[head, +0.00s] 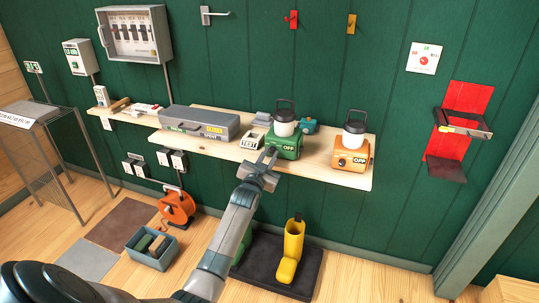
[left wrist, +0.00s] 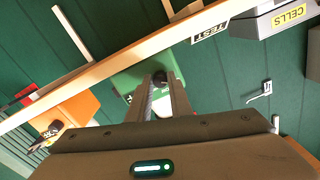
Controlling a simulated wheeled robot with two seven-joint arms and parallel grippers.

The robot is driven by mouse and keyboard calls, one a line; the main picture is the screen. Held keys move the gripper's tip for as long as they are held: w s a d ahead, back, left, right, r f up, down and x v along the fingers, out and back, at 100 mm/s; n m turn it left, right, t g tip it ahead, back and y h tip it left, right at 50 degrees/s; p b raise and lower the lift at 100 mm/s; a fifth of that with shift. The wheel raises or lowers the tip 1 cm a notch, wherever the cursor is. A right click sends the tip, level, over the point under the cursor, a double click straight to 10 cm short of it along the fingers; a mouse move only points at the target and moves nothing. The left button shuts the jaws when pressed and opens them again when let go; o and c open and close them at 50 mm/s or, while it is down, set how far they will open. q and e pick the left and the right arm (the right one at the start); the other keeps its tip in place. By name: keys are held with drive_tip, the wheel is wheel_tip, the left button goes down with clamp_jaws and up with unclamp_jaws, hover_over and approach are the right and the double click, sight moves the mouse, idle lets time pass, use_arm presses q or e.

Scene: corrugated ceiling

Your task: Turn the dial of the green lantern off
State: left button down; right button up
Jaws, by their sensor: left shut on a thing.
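The green lantern (head: 287,143) stands upright on the wooden shelf, with a pale globe, a dark handle on top and an "OFF" label on its front. My left gripper (head: 270,158) reaches up to its front left side. In the left wrist view the green body (left wrist: 128,80) lies beyond the fingers. The left gripper (left wrist: 161,86) is shut on the small dark dial (left wrist: 160,77) between its fingertips. The dial's exact angle is partly hidden by the fingers. My right gripper is in neither view.
An orange lantern (head: 351,158), also marked "OFF", stands to the right on the shelf (head: 215,149). A "TEST" block (head: 250,141) and a grey case (head: 199,123) stand to the left. A yellow boot (head: 290,252) stands on a dark floor tray below.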

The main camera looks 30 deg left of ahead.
use_arm(q)
drive_tip(key=shift+f, duration=0.1)
idle(0.5)
drive_tip(key=c, duration=1.7)
unclamp_jaws()
drive_tip(key=shift+o, duration=0.6)
drive_tip(key=shift+s, duration=0.1)
